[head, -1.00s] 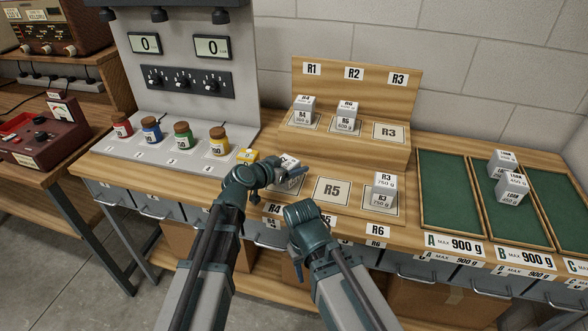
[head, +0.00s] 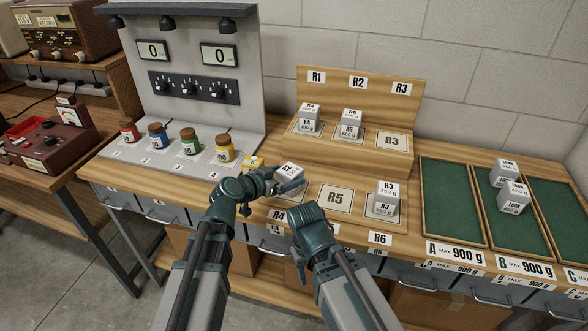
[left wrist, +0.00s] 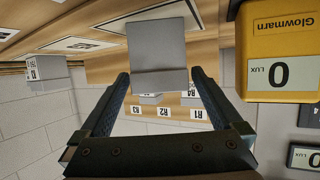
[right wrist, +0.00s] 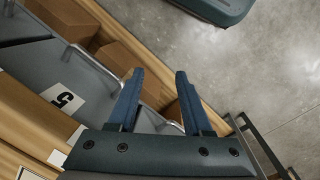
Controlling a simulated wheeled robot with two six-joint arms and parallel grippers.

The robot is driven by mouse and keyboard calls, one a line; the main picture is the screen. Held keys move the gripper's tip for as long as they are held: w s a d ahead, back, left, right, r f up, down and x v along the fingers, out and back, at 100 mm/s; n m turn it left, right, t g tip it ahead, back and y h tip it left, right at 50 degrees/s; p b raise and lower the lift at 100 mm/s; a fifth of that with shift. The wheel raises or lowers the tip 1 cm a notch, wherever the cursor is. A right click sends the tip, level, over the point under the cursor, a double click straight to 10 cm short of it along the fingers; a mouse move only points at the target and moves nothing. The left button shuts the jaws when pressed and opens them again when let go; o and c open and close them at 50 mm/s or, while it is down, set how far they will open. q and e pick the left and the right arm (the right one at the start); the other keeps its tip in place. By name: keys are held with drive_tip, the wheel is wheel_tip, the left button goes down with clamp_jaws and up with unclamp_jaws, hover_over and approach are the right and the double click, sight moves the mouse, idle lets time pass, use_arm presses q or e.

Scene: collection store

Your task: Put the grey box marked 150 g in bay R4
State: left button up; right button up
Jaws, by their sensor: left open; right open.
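A grey box (head: 290,172) with a white top, marked R2, stands at the left of the lower row, where the R4 bay is; its weight is not legible to me. My left gripper (head: 291,187) is open at this box. In the left wrist view the box (left wrist: 158,50) lies between the open fingertips (left wrist: 160,80), with thin gaps at its sides. The bay surface under it is mostly hidden; the front label R4 (head: 277,215) shows below.
Similar boxes stand at R1 (head: 308,118), R2 (head: 350,124) and R6 (head: 386,198). Bays R3 (head: 391,141) and R5 (head: 337,199) are empty. A yellow meter (left wrist: 280,45) stands close beside the left gripper. Green trays (head: 450,200) are at the right, one holding two boxes.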

use_arm(q)
drive_tip(key=p+v, duration=0.2)
drive_tip(key=v, duration=0.4)
drive_tip(key=shift+s+a+r, duration=0.2)
drive_tip(key=shift+a, duration=0.05)
